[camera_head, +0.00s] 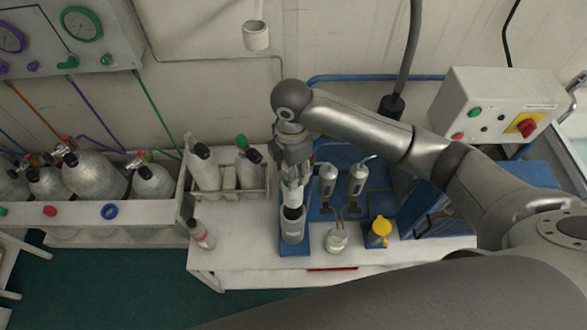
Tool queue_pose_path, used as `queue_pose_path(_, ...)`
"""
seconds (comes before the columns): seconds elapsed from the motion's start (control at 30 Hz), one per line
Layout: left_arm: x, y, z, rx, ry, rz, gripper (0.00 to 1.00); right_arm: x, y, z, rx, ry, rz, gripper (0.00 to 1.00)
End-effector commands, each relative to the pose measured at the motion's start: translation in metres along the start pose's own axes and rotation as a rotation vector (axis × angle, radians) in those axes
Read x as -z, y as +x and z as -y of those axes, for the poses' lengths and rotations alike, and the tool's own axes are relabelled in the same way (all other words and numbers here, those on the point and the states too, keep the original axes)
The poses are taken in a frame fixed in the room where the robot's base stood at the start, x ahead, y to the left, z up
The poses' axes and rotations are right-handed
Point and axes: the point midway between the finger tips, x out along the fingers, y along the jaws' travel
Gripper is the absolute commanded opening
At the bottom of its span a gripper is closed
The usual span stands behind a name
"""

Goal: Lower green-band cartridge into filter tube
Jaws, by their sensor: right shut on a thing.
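My right gripper (293,172) points down over the workbench and is shut on a whitish cartridge (292,194). No green band can be made out clearly on it at this size. The grey filter tube (293,232) stands upright on a blue base at the bench front, directly below the gripper. A dark round opening shows at the tube's top, close to the cartridge's lower end. I cannot tell whether the cartridge's tip is inside the tube or just above or behind it. My left gripper is not in view.
Two metal housings (327,178), a jar (337,240) and a yellow-topped part (380,230) stand to the tube's right.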

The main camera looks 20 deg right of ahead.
Motion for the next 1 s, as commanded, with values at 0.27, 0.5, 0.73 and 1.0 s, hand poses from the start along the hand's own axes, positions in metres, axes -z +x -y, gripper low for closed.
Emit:
queue_pose_path(0.27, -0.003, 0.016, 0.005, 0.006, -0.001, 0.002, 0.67, 0.000, 0.020, 0.000, -0.001, 0.000, -0.001, 0.00)
queue_pose_path(0.5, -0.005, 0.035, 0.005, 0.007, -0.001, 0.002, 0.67, 0.000, 0.045, 0.000, 0.000, 0.000, -0.001, 0.00)
queue_pose_path(0.73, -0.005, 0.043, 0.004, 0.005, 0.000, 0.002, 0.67, 0.000, 0.055, 0.000, -0.001, 0.000, -0.001, 0.00)
queue_pose_path(1.0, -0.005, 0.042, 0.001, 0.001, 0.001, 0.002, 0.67, 0.000, 0.054, 0.000, -0.001, 0.000, -0.001, 0.00)
